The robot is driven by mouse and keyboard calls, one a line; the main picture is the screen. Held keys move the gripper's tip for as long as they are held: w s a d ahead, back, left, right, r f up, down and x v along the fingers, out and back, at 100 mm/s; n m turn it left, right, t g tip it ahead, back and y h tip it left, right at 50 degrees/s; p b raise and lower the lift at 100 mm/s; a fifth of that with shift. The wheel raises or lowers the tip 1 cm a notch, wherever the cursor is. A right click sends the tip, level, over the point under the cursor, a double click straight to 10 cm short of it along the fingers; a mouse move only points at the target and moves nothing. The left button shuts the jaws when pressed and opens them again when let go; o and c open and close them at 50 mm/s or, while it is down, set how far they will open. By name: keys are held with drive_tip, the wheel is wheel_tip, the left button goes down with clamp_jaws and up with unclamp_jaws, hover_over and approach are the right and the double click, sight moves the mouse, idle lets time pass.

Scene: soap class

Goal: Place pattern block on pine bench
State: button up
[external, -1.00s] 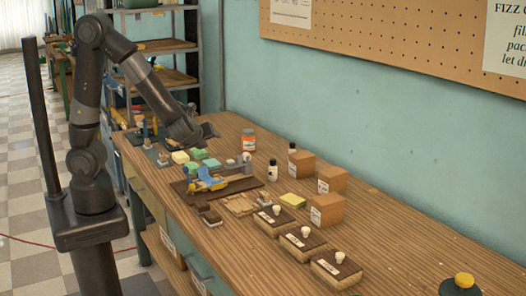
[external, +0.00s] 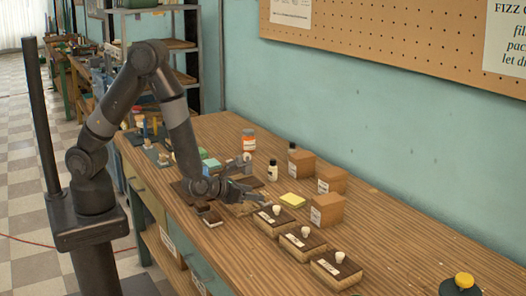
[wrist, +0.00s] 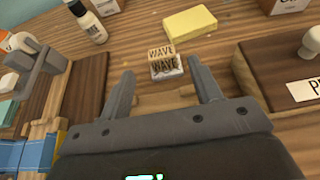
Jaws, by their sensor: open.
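The pattern block, a small pale block with dark "WAVE" lettering (wrist: 165,62), lies just beyond my fingertips in the wrist view, roughly centred between them. It is hard to make out in the external view. My gripper (wrist: 161,78) is open and empty, pointing at the block. In the external view my gripper (external: 250,193) is low over the middle of the work area. The wooden bench (external: 395,230) runs lengthwise along the wall, with its right part largely bare.
A yellow block (wrist: 190,22) lies behind the pattern block, with a small white bottle (wrist: 88,22) to its left. Dark-topped blocks with white knobs (external: 302,242) stand right of my gripper. Several cardboard boxes (external: 328,209) stand behind. A dark board (wrist: 82,85) lies at left.

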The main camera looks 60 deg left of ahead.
sight(263, 193)
drive_tip(key=x, duration=0.5)
drive_tip(key=shift+w+d, duration=0.15)
drive_tip(key=shift+w, duration=0.25)
drive_tip(key=c, duration=1.1)
drive_tip(key=shift+r, duration=0.2)
drive_tip(key=shift+c, duration=0.2)
